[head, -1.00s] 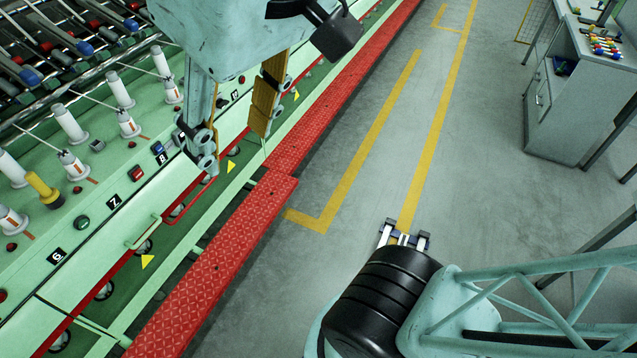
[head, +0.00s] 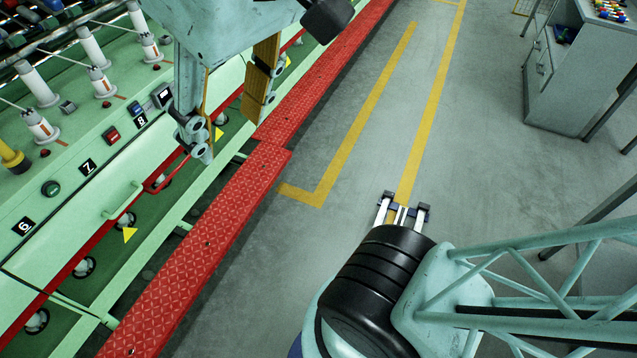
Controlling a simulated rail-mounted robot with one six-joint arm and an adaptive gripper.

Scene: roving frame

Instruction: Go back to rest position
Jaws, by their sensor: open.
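My gripper (head: 403,203) shows in the head view at the lower middle, beyond the black rounded end of my arm. Its two fingers stand apart, and it is open with nothing seen between them. It is over the grey floor, near a yellow floor line, to the right of the red step and apart from it. My teal lattice arm reaches in from the right edge. The inner part of the gripper is partly hidden by the black joint.
The green roving frame (head: 112,172), with white bobbins and numbered panels, fills the left. A red textured step (head: 205,255) runs along it. A grey cabinet (head: 575,90) stands at the upper right. The floor (head: 440,140) between is clear, with yellow lines.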

